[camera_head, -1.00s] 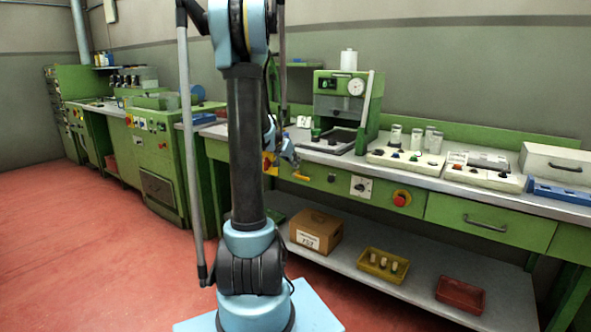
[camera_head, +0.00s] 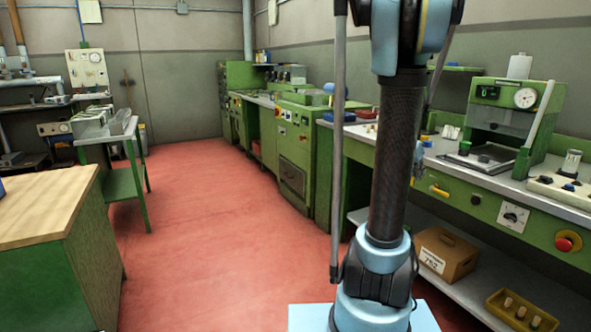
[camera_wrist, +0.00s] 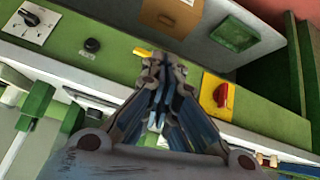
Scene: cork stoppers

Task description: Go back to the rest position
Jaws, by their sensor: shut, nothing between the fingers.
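My gripper (camera_wrist: 158,62) shows in the wrist view with its fingers together and nothing between them. It points at the green front of the bench, with a yellow handle (camera_wrist: 143,52) close to the fingertips in the picture. I cannot tell whether they touch. In the head view my upright arm hides most of the gripper. Several cork stoppers (camera_head: 520,312) stand in a yellow bin (camera_head: 493,312) on the lower shelf at the bottom right.
A green workbench (camera_head: 480,205) with a press machine (camera_head: 500,100) stands on the right. A cardboard box (camera_head: 445,255) is on its lower shelf. A wood-topped cabinet (camera_head: 45,205) stands at the left, with a green side table (camera_head: 120,165) behind it. Red floor (camera_head: 215,235) between is clear.

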